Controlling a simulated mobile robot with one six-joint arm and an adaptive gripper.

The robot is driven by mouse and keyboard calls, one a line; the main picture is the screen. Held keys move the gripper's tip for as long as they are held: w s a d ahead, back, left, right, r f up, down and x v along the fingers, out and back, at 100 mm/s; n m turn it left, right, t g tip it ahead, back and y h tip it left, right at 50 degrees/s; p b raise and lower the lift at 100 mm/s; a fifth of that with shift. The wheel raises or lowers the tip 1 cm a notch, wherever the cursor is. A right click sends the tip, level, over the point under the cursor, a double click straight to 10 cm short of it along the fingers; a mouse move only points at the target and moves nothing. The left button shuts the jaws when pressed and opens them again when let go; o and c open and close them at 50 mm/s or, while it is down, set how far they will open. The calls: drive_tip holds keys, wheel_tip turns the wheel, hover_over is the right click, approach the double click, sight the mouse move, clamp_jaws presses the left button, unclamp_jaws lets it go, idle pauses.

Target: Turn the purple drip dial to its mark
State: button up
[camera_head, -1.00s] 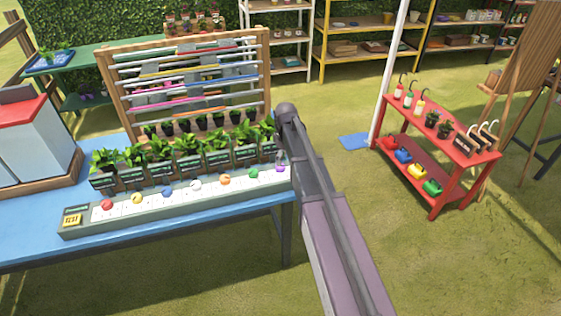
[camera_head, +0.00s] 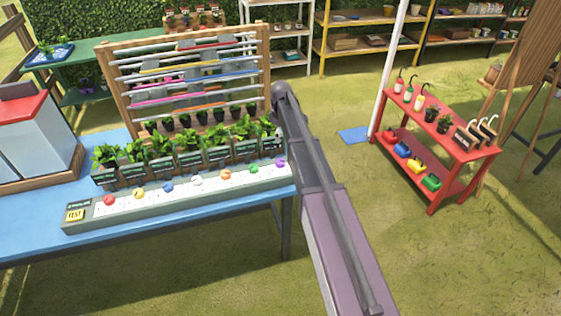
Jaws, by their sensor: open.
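The purple drip dial (camera_head: 280,162) sits at the right end of a long pale control panel (camera_head: 184,204) on the blue table. It is the last in a row of coloured dials. The marks beside it are too small to read, so I cannot tell where it points. My arm rises from the lower right, and its upper joint is just behind and above the purple dial. My gripper cannot be made out; nothing of it clearly shows at the dial.
A row of potted plants (camera_head: 190,150) stands right behind the dials. A wooden frame with coloured rails (camera_head: 268,70) rises behind them. A red cart (camera_head: 440,145) stands apart on the right, with open grass between.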

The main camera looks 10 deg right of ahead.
sight(280, 160)
drive_tip(key=shift+s+f+b, duration=0.15)
drive_tip(key=shift+f+b, duration=6.45)
drive_tip(key=shift+f, duration=0.15)
drive_tip(key=c, duration=1.1)
drive_tip(key=shift+c, duration=0.2)
